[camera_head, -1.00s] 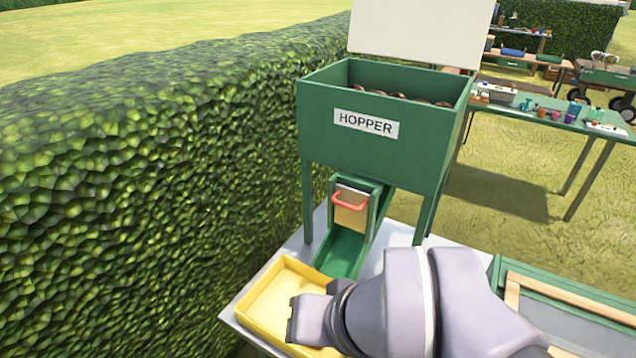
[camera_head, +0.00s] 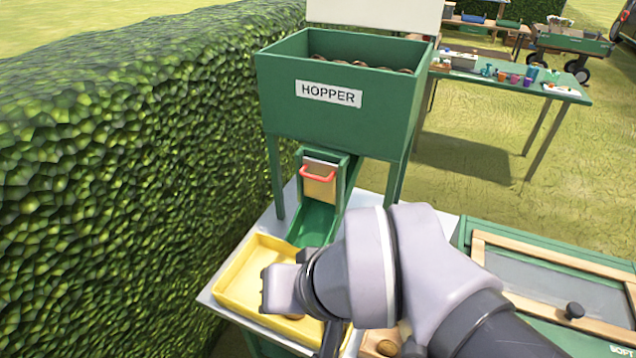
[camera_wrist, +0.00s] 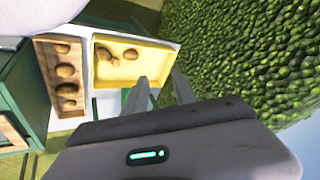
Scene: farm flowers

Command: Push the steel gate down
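The steel gate (camera_head: 319,187) is a small plate with a red handle (camera_head: 318,174), set upright in the green chute (camera_head: 314,222) below the green hopper (camera_head: 335,95). Its face looks tan with a grey upper edge. My gripper shows in the wrist view (camera_wrist: 159,77) with its two fingers apart and nothing between them. It points toward the yellow tray and the hedge, apart from the gate. In the head view my arm's wrist covers part of the tray, and the fingers are mostly hidden. The gate is not recognisable in the wrist view.
The yellow tray (camera_head: 236,290) at the chute's foot holds several brown bulbs, clearer in the wrist view (camera_wrist: 131,41). A wooden box (camera_wrist: 48,47) of bulbs is beside it. A hedge (camera_head: 120,170) stands close on the left. A green frame box (camera_head: 545,240) is at right.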

